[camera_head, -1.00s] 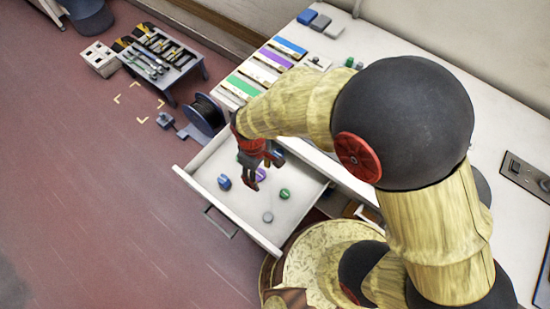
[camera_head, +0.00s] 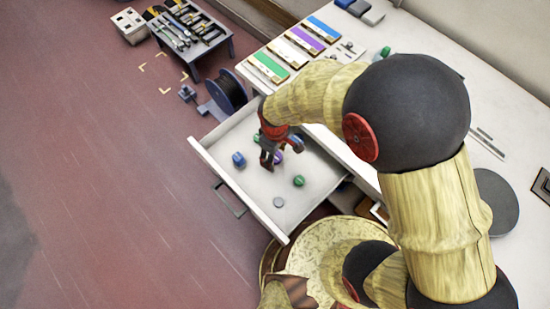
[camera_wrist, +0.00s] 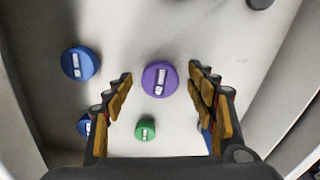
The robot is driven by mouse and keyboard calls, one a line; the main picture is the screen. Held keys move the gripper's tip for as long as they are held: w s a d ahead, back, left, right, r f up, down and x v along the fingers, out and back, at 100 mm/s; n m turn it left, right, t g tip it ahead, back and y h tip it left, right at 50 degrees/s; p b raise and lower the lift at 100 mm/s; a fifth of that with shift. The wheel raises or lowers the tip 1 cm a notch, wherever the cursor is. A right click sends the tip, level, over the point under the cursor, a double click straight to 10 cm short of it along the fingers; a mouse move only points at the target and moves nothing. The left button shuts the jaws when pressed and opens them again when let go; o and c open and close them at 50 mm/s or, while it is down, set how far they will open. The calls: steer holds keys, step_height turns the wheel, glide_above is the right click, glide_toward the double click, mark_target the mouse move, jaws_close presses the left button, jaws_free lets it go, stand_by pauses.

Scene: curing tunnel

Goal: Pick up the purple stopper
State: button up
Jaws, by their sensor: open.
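The purple stopper (camera_wrist: 160,79) lies on the floor of an open white drawer. In the wrist view it shows between and just beyond the tips of my gripper (camera_wrist: 160,80), which is open and empty. In the head view my gripper (camera_head: 273,155) hangs down over the drawer (camera_head: 255,195), and the purple stopper (camera_head: 278,158) shows partly behind its fingers.
A blue stopper (camera_wrist: 80,63) lies left of the purple one and a green stopper (camera_wrist: 145,130) lies nearer. Another blue one is partly hidden by the left finger. A grey stopper (camera_head: 279,202) lies near the drawer's front. The drawer walls surround them. The counter (camera_head: 440,90) stands behind.

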steer(key=c, duration=0.3)
steer(key=c, duration=0.8)
steer(key=shift+c, duration=0.7)
